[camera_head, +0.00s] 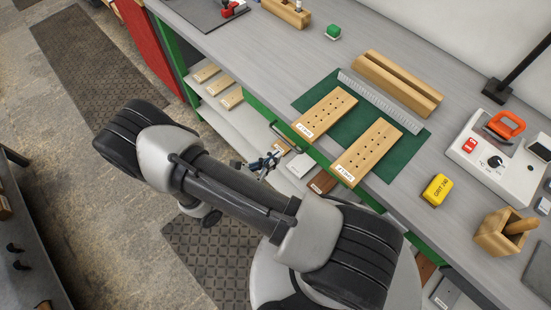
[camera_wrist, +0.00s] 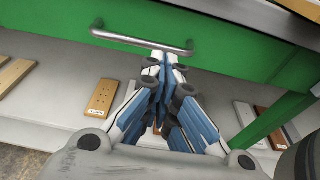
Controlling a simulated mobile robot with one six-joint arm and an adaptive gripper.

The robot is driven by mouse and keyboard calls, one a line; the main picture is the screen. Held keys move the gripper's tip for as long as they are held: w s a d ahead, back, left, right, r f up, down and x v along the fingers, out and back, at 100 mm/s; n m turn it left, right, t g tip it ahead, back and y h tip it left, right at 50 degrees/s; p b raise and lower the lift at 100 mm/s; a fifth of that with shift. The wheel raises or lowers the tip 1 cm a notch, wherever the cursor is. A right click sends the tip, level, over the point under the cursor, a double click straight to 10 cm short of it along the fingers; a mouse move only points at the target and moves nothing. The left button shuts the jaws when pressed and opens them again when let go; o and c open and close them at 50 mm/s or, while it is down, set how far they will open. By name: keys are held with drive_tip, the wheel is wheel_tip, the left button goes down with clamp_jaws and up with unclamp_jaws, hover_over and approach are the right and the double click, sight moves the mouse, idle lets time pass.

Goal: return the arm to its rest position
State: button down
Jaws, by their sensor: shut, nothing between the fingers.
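My gripper (camera_wrist: 163,68) is shut and empty in the wrist view, its fingertips together just below a metal bar handle (camera_wrist: 140,42) on a green drawer front (camera_wrist: 230,50). I cannot tell whether the fingertips touch the handle. In the head view my arm reaches across the floor from the lower middle, and my gripper (camera_head: 268,162) shows small beside the bench's front edge, at the level of the shelf below the top. Two drilled wooden boards (camera_head: 325,112) (camera_head: 366,152) lie on a green mat (camera_head: 405,158) on the bench top.
The grey workbench (camera_head: 225,60) bears a slotted wooden block (camera_head: 398,82), a ruler (camera_head: 380,101), a yellow block (camera_head: 437,190), a white device (camera_head: 487,150) and a wooden box (camera_head: 495,235). More boards lie on the lower shelf (camera_head: 222,108). Open floor (camera_head: 95,210) lies left of my arm.

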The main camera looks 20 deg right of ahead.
drive_tip(key=p+v, duration=0.1)
drive_tip(key=v, duration=0.8)
drive_tip(key=shift+a+p, duration=0.3)
drive_tip(key=shift+a, duration=0.05)
